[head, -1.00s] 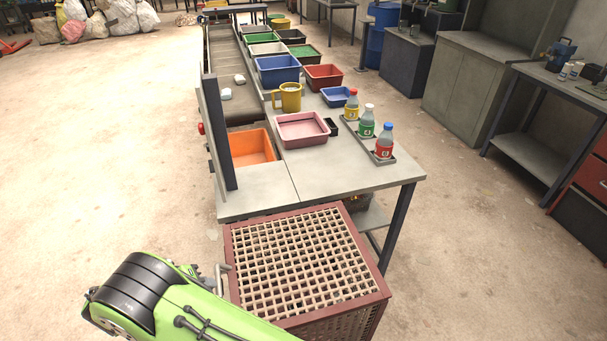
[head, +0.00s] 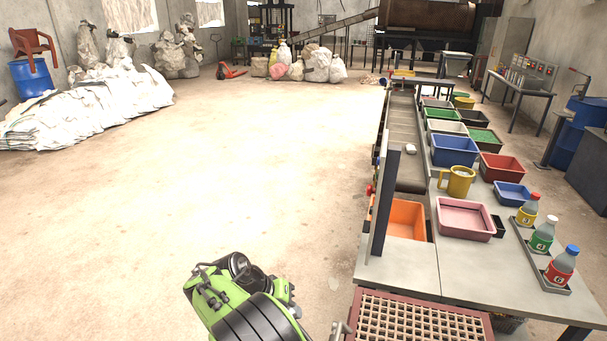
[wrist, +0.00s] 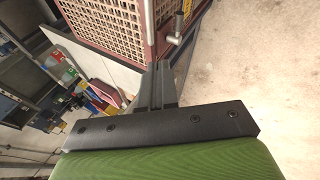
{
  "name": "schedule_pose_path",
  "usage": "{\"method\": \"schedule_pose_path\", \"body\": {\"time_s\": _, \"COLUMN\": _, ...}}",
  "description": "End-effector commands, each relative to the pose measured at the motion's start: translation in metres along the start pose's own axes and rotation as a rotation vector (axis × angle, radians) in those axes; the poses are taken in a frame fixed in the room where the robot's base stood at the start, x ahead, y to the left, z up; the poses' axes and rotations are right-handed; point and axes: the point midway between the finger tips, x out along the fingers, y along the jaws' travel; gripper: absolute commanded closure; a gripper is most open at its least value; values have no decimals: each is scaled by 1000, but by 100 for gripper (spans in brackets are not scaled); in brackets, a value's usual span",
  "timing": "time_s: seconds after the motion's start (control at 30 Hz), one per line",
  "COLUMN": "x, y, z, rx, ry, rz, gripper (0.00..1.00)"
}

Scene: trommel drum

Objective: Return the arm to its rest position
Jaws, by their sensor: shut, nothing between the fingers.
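My green arm (head: 245,298) is folded at the bottom middle of the head view, left of the work table (head: 470,272). My gripper (wrist: 158,82) shows in the wrist view as dark fingers closed together, with nothing between them. In the head view I cannot make out the fingers. In the wrist view, the reddish-brown lattice crate (wrist: 108,22) and a metal handle (wrist: 175,28) lie beyond the fingertips. I cannot tell how far off they are.
The crate (head: 420,320) stands at the table's near end, close to the right of my arm. Bins, a yellow mug (head: 458,181) and three bottles (head: 542,232) stand on the table. Open floor (head: 230,180) lies to the left. White sacks (head: 85,110) lie at the far left.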

Motion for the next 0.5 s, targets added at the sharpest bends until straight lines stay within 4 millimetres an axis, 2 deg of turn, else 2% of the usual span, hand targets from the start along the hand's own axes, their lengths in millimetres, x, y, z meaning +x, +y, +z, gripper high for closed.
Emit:
{"method": "schedule_pose_path", "body": {"time_s": 0.03, "x": -13, "y": 34, "z": -7, "rx": 29, "ry": -14, "rz": -50, "gripper": 100}}
{"method": "schedule_pose_path", "body": {"time_s": 0.13, "x": -33, "y": 96, "z": -5, "rx": 48, "ry": -34, "rz": -157, "gripper": 100}}
{"method": "schedule_pose_path", "body": {"time_s": 0.23, "x": -50, "y": 153, "z": 10, "rx": 68, "ry": -27, "rz": -258, "gripper": 100}}
{"method": "schedule_pose_path", "body": {"time_s": 0.3, "x": -62, "y": 188, "z": 29, "rx": 79, "ry": -9, "rz": -326, "gripper": 100}}
{"method": "schedule_pose_path", "body": {"time_s": 0.37, "x": -70, "y": 215, "z": 50, "rx": 91, "ry": 13, "rz": -377, "gripper": 100}}
{"method": "schedule_pose_path", "body": {"time_s": 0.4, "x": -76, "y": 231, "z": 65, "rx": 99, "ry": 32, "rz": -409, "gripper": 100}}
{"method": "schedule_pose_path", "body": {"time_s": 0.5, "x": -87, "y": 261, "z": 109, "rx": 113, "ry": 91, "rz": -476, "gripper": 100}}
